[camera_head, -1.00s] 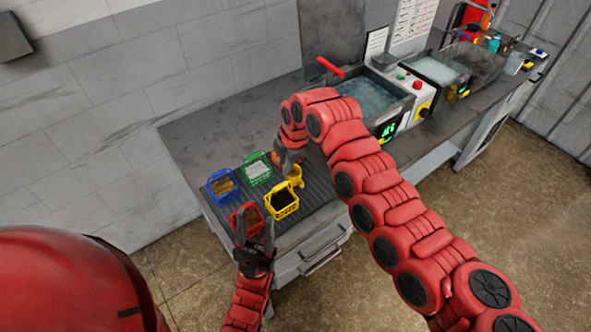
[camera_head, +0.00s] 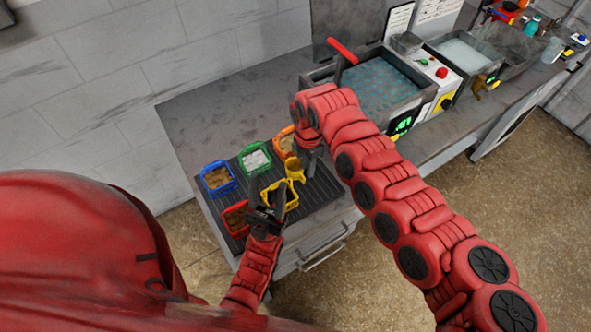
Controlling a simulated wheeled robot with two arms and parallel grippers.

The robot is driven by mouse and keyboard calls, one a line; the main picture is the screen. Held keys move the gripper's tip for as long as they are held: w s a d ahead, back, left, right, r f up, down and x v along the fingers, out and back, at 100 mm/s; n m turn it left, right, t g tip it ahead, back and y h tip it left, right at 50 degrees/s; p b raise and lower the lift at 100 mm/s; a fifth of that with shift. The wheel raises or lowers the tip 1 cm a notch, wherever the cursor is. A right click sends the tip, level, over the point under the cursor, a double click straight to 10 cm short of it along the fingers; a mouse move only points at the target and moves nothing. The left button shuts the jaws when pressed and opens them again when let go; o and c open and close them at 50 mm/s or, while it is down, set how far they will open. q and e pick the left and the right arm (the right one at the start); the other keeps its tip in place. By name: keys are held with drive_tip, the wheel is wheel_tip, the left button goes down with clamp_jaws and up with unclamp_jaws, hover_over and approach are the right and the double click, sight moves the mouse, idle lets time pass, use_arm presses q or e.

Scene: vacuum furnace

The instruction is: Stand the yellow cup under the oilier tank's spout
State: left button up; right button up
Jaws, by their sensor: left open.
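A small yellow cup (camera_head: 295,169) is on the ribbed mat behind the yellow basket, close beside my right gripper (camera_head: 311,160). The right gripper hangs low over the mat; its fingertips are small and partly hidden, so I cannot tell whether it touches the cup. My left gripper (camera_head: 267,188) is open, its fingers in front of the yellow basket (camera_head: 290,186) and near the red one. A tank with bluish liquid (camera_head: 375,85) and one with paler liquid (camera_head: 466,53) stand along the bench. A small yellowish tap (camera_head: 486,83) shows by the paler tank. Oiliness is unclear.
Blue (camera_head: 217,179), green (camera_head: 255,158), orange (camera_head: 284,141) and red (camera_head: 234,218) baskets sit around the mat (camera_head: 322,188). A red-handled lever (camera_head: 343,51) rises by the nearer tank. The bench's back left (camera_head: 205,120) is clear.

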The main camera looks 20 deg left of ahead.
sight(304, 178)
drive_tip(key=shift+s+a+f+b, duration=0.1)
drive_tip(key=shift+s+f+b, duration=0.25)
drive_tip(key=shift+f, duration=0.5)
drive_tip(key=f+b, duration=0.1)
drive_tip(key=f, duration=0.1)
drive_tip(key=f+b, duration=0.1)
drive_tip(key=f, duration=0.1)
drive_tip(key=shift+w+a+f, duration=0.15)
drive_tip(key=shift+a+f, duration=0.05)
drive_tip(key=shift+f, duration=0.05)
drive_tip(key=shift+r, duration=0.15)
clamp_jaws()
